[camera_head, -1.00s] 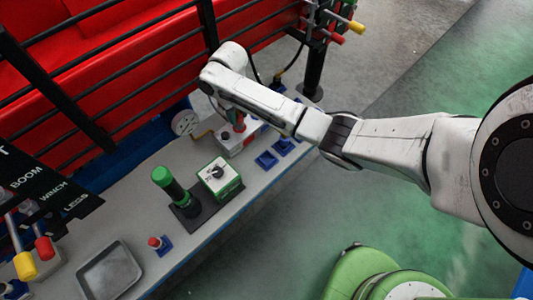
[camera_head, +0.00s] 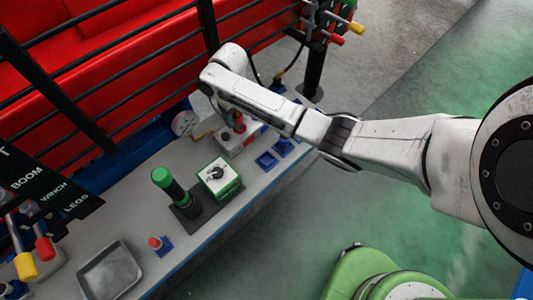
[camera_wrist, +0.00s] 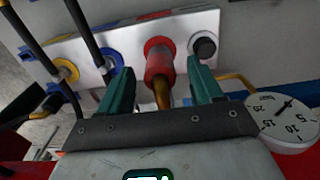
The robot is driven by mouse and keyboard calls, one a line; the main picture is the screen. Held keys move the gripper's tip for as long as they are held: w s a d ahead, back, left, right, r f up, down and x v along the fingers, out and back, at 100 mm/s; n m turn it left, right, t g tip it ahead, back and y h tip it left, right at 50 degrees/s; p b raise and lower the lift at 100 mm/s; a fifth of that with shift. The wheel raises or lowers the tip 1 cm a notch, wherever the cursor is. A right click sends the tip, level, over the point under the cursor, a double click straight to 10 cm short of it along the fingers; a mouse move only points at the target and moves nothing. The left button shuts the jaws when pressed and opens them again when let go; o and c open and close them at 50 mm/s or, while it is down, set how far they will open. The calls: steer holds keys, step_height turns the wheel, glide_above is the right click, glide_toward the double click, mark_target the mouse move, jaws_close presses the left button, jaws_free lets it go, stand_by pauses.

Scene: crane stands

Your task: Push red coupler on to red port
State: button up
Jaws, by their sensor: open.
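In the wrist view the red coupler (camera_wrist: 160,66) stands between my gripper's teal fingers (camera_wrist: 162,88), its brass end toward me. Its far end meets the red ring of the red port (camera_wrist: 157,43) on a white panel. I cannot tell how deeply it is seated. The fingers are open, one on each side, with gaps to the coupler. In the head view the red coupler (camera_head: 239,121) shows at the white block below my wrist; my arm hides most of my gripper.
A yellow-ringed port (camera_wrist: 68,71), a blue-ringed port (camera_wrist: 115,61) and a black knob (camera_wrist: 205,47) share the panel (camera_wrist: 183,24). Black hoses run at the left. A dial gauge (camera_wrist: 284,118) is close at right. A green-capped handle (camera_head: 166,180) and green switch box (camera_head: 220,178) stand on the bench.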

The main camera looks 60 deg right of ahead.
steer(key=shift+r+p, duration=1.85)
steer(key=shift+r, duration=0.5)
step_height(320, 180, up, 11)
steer(key=shift+f, duration=0.1)
